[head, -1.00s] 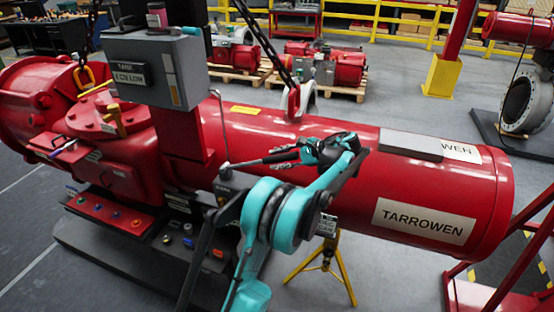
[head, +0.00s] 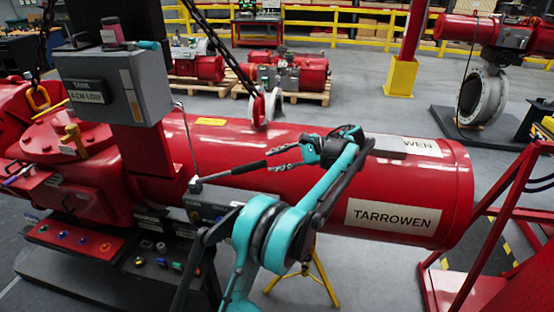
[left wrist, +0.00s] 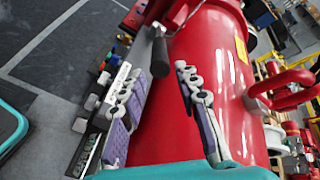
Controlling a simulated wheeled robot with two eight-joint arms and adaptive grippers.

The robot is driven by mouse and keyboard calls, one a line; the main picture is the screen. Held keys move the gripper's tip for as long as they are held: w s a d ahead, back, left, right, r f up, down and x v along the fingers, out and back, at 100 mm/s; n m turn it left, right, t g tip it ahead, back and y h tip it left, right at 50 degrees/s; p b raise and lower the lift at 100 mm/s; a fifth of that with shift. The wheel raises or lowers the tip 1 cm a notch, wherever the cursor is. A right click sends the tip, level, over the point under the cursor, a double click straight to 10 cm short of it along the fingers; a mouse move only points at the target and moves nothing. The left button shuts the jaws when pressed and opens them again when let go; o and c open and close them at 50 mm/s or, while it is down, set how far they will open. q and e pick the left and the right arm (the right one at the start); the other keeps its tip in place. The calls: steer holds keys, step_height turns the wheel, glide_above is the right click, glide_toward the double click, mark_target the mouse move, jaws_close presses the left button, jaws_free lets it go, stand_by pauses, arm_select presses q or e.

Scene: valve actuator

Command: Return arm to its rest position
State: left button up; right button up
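A black lever handle (head: 247,167) sticks out from a control block beside the red actuator cylinder (head: 400,176) in the head view. My left gripper (head: 270,156) is just right of the handle's free end, above the cylinder. In the left wrist view my left gripper (left wrist: 153,68) has its two grey and purple fingers spread apart with nothing between them. The handle (left wrist: 160,58) shows end-on just past the fingertips, seemingly clear of them. My right gripper is not in view.
A grey control box (head: 128,85) stands on the actuator at left. A chain with a red hook (head: 258,107) hangs behind my arm. A red frame (head: 490,220) stands at right. A yellow stand (head: 318,272) is below the cylinder.

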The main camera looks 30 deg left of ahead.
arm_select(q)
steer(key=shift+s, duration=0.1)
steer(key=shift+s+r, duration=0.15)
steer(key=shift+s, duration=0.1)
steer(key=s+d+f+n+t+h, duration=0.25)
steer(key=s+d+f+h, duration=0.2)
steer(key=s, duration=0.55)
steer(key=s+d+f+n+t+h, duration=0.25)
steer(key=s+d+t+h, duration=0.2)
steer(key=s, duration=0.45)
steer(key=s+d+f+n+t+h, duration=0.1)
steer(key=s+d+f+t+h, duration=0.2)
steer(key=s+d, duration=0.5)
step_height(320, 180, down, 7)
steer(key=s+a+b, duration=0.1)
steer(key=s+b, duration=0.1)
steer(key=b, duration=0.3)
steer(key=shift+s+a+n+b, duration=0.15)
steer(key=shift+a+n+b, duration=0.15)
steer(key=shift+a+b, duration=0.1)
steer(key=shift+o, duration=0.6)
steer(key=shift+f+b, duration=0.3)
steer(key=shift+o, duration=0.8)
